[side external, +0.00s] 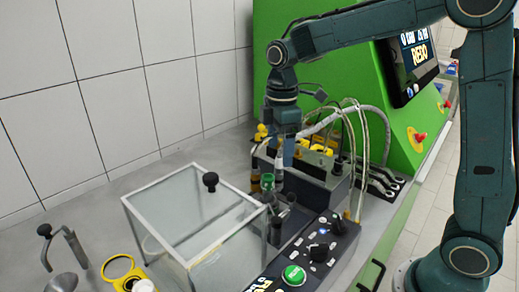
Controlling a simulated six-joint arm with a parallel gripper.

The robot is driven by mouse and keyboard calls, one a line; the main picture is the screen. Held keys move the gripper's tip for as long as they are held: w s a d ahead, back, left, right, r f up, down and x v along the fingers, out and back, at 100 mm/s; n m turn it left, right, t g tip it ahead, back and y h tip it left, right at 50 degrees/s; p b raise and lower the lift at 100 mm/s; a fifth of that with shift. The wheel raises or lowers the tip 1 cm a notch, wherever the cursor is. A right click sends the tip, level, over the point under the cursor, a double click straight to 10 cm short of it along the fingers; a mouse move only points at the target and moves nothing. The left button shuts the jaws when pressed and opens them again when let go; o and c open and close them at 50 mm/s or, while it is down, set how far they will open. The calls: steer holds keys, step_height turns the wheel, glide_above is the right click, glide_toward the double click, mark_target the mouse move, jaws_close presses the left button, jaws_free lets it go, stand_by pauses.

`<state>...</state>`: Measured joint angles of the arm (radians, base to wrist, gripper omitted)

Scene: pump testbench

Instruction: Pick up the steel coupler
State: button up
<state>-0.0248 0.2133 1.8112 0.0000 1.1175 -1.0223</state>
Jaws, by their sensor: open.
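My gripper (283,160) points straight down over the dark fixture block on the bench. Its fingers are small in the picture and partly merge with the parts behind them; the jaws are open. Just below and beside the fingertips stand small cylindrical parts, one with a green top (267,181) and a greyish one to its right. I cannot tell for certain which part is the steel coupler, or whether the fingers touch anything.
A clear box with a black knob (210,181) stands left of the gripper. A control panel with a green button (293,275) is in front. Hoses (358,135) arch close to the gripper's right. A green cabinet (330,80) with a screen (410,62) stands behind.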

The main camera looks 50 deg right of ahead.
mark_target(279, 167)
steer(key=c, duration=0.6)
steer(key=shift+o, duration=0.2)
steer(key=shift+w+d+r+n, duration=0.15)
steer(key=shift+r+n, duration=0.15)
steer(key=shift+r, duration=0.25)
steer(key=shift+d+r+n+y, duration=0.75)
steer(key=shift+r+n, duration=0.85)
steer(key=shift+r, duration=0.65)
steer(key=shift+a+f, duration=0.15)
steer(key=shift+f, duration=1.3)
steer(key=shift+a+f, duration=0.2)
steer(key=shift+f, duration=1.2)
steer(key=shift+a+f, duration=0.15)
steer(key=shift+f, duration=1.3)
steer(key=shift+f, duration=0.1)
steer(key=shift+a+f, duration=0.25)
steer(key=shift+f, duration=1)
steer(key=shift+a+f, duration=0.25)
steer(key=shift+f, duration=1)
